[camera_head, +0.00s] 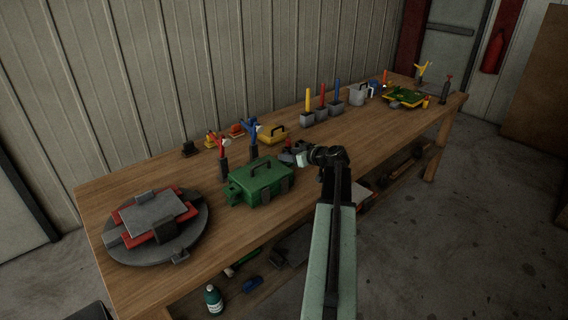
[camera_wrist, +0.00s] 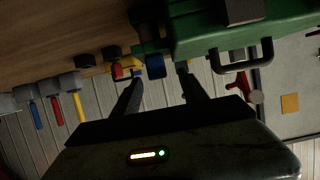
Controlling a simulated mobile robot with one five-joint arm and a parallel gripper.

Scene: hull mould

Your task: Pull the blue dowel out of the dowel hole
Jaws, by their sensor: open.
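The green box-like mould (camera_head: 262,180) with a dark handle stands on the workbench, left of my gripper. A short blue cylinder, seemingly the blue dowel (camera_wrist: 155,66), shows at a green lug on the mould's end. The hole itself is hidden. My gripper (camera_head: 302,159) is over the bench by the mould's right end. In the wrist view my gripper (camera_wrist: 160,80) is open, its dark fingers apart, with the dowel lying just beyond and between the tips. I see no contact.
Yellow, red and blue sticks (camera_head: 337,92) stand in grey blocks at the back. Red-handled (camera_head: 222,148) and blue-handled tools (camera_head: 252,138) stand behind the mould. A round grey base (camera_head: 196,232) with a red and grey assembly is at left. The bench's middle right is clear.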

